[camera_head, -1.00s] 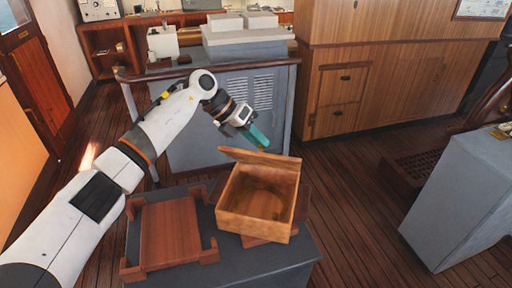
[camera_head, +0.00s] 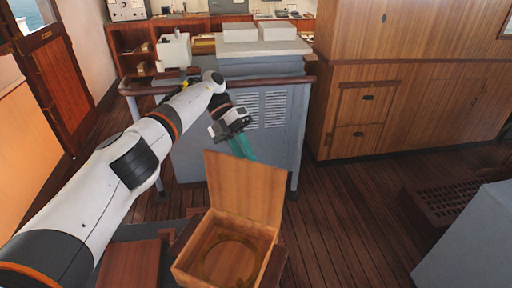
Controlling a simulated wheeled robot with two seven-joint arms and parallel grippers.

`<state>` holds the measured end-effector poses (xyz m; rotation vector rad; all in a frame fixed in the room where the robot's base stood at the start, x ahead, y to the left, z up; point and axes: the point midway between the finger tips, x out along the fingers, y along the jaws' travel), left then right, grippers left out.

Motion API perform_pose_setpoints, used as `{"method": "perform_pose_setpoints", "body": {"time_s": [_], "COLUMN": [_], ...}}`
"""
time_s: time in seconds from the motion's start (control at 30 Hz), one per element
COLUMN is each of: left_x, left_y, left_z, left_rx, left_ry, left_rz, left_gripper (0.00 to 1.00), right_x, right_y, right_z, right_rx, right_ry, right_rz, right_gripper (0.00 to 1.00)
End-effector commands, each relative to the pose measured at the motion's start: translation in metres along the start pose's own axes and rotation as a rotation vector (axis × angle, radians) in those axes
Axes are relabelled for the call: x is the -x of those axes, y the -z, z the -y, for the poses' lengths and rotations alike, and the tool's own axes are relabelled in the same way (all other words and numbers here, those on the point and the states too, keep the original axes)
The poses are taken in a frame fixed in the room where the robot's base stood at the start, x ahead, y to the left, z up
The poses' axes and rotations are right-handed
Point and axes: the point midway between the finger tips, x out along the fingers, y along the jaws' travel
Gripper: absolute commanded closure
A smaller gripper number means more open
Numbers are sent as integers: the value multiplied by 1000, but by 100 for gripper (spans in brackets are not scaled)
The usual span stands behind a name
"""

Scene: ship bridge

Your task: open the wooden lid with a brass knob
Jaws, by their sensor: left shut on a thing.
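The wooden box (camera_head: 226,251) stands in the lower middle of the head view, its inside showing. Its wooden lid (camera_head: 246,188) stands up from the back edge, swung well open, with its inner face toward me. The brass knob does not show; the lid hides its outer face. My left gripper (camera_head: 243,149) is just behind the lid's top edge, its teal fingers partly hidden by the lid. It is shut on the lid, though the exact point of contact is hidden. My right gripper is not in view.
A reddish wooden tray (camera_head: 130,265) lies left of the box, partly behind my left arm. A grey console (camera_head: 268,125) with a wooden rail stands behind the lid. Wooden cabinets (camera_head: 370,110) line the back right. The plank floor right of the box is clear.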

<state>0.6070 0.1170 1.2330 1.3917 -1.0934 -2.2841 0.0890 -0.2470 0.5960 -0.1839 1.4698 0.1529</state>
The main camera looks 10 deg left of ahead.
Motion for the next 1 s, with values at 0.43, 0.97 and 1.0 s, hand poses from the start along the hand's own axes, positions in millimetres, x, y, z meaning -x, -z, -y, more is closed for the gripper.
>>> {"method": "perform_pose_setpoints", "body": {"time_s": [0.43, 0.97, 1.0], "left_x": [-1, 0, 1], "left_y": [-4, -4, -4], "left_z": [7, 6, 5], "left_rx": [25, 23, 23], "left_ry": [-4, -5, -5], "left_rz": [29, 26, 25], "left_gripper": [100, 58, 58], "right_x": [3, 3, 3], "right_y": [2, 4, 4], "right_z": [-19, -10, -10], "right_rx": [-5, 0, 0], "right_ry": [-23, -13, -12], "right_rz": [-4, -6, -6], "right_gripper": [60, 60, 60]}}
